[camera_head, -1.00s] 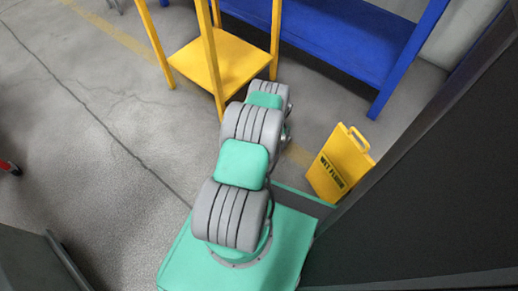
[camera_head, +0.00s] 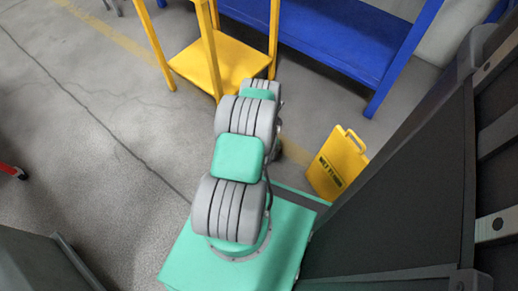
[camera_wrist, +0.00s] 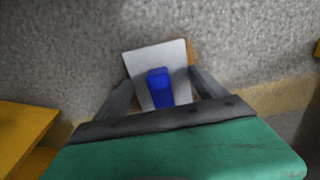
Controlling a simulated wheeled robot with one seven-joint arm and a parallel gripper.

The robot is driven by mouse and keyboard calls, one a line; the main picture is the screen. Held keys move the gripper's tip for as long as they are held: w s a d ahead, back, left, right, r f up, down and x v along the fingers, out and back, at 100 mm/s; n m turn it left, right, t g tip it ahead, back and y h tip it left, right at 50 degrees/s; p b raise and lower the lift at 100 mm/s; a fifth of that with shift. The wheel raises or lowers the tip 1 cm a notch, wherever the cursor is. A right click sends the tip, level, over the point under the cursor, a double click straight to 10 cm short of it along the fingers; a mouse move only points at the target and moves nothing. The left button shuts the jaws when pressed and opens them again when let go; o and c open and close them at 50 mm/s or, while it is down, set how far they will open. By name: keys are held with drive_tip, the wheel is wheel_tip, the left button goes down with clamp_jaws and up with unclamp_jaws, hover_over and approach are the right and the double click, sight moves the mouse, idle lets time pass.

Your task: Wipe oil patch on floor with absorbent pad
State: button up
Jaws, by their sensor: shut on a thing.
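In the wrist view, my gripper (camera_wrist: 160,82) is shut on the blue handle (camera_wrist: 160,92) of a flat, pale grey pad (camera_wrist: 150,56). The pad is over the grey floor, tilted slightly in the picture; I cannot tell whether it touches the floor. A thin brown strip shows along its right edge, and I cannot tell what it is. No clear oil patch is visible. In the head view my arm hides the gripper and pad.
A yellow shelf stand (camera_head: 215,65) is just beyond my arm, with a blue rack (camera_head: 320,40) behind it. A yellow wet floor sign (camera_head: 338,165) stands at right, near a dark cabinet (camera_head: 400,200). Open floor (camera_head: 80,130) lies to the left.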

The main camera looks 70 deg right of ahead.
drive_tip(key=shift+w+a+r+p, duration=0.1)
drive_tip(key=shift+w+a+p, duration=0.25)
drive_tip(key=shift+a, duration=0.55)
drive_tip(key=shift+w+a+f+p, duration=0.1)
drive_tip(key=shift+a+p, duration=0.35)
drive_tip(key=shift+a, duration=0.45)
drive_tip(key=shift+w+a+r+p, duration=0.1)
drive_tip(key=shift+w+a+p, duration=0.25)
drive_tip(key=shift+a, duration=0.55)
wheel_tip(320, 180, up, 8)
drive_tip(key=p, duration=0.5)
drive_tip(key=shift+s, duration=0.15)
